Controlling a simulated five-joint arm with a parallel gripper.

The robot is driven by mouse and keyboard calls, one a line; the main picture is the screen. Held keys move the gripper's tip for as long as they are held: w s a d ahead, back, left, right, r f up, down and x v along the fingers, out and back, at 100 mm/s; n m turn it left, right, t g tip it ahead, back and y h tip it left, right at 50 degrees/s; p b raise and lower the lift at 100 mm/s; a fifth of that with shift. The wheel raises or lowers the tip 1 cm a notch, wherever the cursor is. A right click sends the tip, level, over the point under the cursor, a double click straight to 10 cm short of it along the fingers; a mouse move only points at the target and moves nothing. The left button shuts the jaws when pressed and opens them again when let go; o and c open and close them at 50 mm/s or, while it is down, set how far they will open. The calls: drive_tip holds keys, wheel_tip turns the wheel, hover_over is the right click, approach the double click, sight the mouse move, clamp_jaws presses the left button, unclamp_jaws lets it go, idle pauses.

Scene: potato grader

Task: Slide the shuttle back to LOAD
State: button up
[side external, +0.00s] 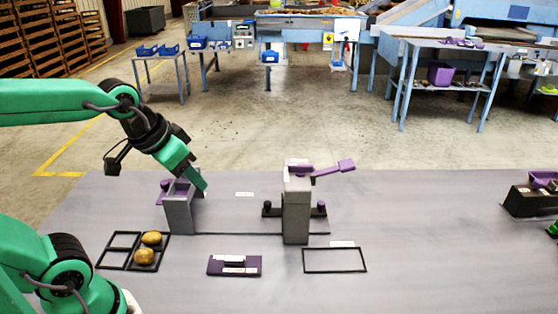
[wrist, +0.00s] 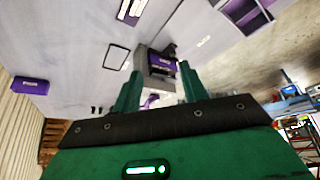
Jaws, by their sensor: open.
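A grey box with a purple inside (side external: 178,214) stands at the left end of a dark line on the table. I cannot read which part is the shuttle or which label says LOAD. My gripper (side external: 203,187) is at the grey box's upper right; contact is unclear. In the wrist view my gripper (wrist: 158,78) has fingers apart, nothing held, with a grey and purple fixture (wrist: 161,62) beyond them.
Two potatoes (side external: 151,238) lie in a black divided frame (side external: 118,240) at left. A purple plate (side external: 222,266) and an empty black outline (side external: 335,271) lie in front. A dark box (side external: 525,203) stands far right. Between tower and far right the table is clear.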

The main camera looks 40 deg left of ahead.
drive_tip(key=w+a+f, duration=0.1)
drive_tip(key=w+f, duration=0.4)
drive_tip(key=w, duration=0.6)
drive_tip(key=g, duration=0.1)
approach(267, 203)
drive_tip(key=shift+w+f, duration=0.15)
drive_tip(key=shift+f, duration=0.3)
drive_tip(key=shift+f, duration=0.2)
drive_tip(key=shift+x, duration=3.7)
drive_tip(key=shift+w, duration=0.15)
drive_tip(key=shift+a, duration=0.1)
clamp_jaws()
